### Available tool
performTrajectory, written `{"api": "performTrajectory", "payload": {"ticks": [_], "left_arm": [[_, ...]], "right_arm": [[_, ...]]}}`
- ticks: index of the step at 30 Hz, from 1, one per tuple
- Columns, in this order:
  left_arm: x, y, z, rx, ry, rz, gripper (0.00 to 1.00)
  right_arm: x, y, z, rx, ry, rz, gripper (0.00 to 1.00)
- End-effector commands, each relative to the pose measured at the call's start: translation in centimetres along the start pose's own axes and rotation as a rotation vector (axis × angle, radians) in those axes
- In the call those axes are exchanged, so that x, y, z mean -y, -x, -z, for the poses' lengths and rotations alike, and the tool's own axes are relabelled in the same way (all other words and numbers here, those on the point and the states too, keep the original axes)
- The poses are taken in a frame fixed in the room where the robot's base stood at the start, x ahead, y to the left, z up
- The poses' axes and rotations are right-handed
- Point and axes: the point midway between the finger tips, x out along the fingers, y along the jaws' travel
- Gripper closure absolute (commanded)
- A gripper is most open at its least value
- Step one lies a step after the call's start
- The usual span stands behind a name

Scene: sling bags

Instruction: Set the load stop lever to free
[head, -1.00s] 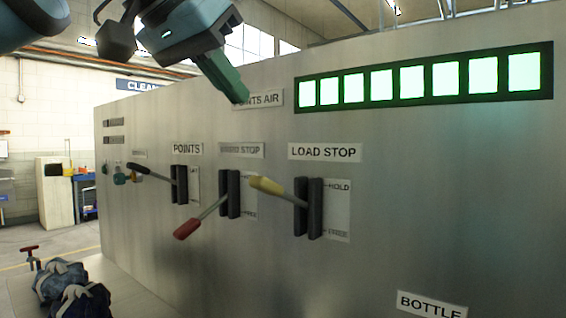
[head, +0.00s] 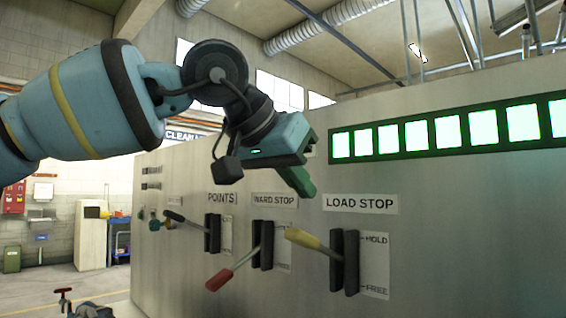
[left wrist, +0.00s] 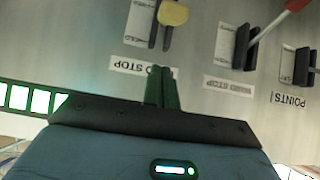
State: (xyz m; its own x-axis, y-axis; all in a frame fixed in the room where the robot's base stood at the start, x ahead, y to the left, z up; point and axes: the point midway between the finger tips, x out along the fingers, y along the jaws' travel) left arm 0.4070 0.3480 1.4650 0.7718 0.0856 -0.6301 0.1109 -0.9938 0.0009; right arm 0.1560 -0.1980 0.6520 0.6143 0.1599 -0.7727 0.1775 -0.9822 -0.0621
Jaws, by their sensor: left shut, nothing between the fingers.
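The load stop lever (head: 303,238) has a yellow grip and stands out from a black slotted bracket under the LOAD STOP label (head: 360,204). It points up and out, nearer the HOLD mark than the FREE mark (head: 376,291) below. My right gripper is not in view.
A red-tipped lever (head: 222,279) points down under the neighbouring label, partly hidden by no arm. A black-tipped lever (head: 178,218) stands at POINTS. A row of lit green-white panels (head: 436,132) runs along the top of the metal cabinet (head: 470,230).

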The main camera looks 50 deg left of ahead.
Motion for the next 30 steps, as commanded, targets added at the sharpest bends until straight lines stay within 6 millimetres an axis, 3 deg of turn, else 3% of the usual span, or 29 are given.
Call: {"api": "performTrajectory", "payload": {"ticks": [1,12,30], "left_arm": [[0.0,-1.1,-0.1,0.005,-0.002,0.002,1.0],[0.0,-1.6,-3.6,-0.001,-0.001,0.001,1.0],[0.2,-1.9,-4.0,-0.007,0.0,0.0,1.0]], "right_arm": [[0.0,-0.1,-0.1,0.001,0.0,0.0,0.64],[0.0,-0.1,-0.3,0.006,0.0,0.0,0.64],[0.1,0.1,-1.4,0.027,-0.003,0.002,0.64]]}}
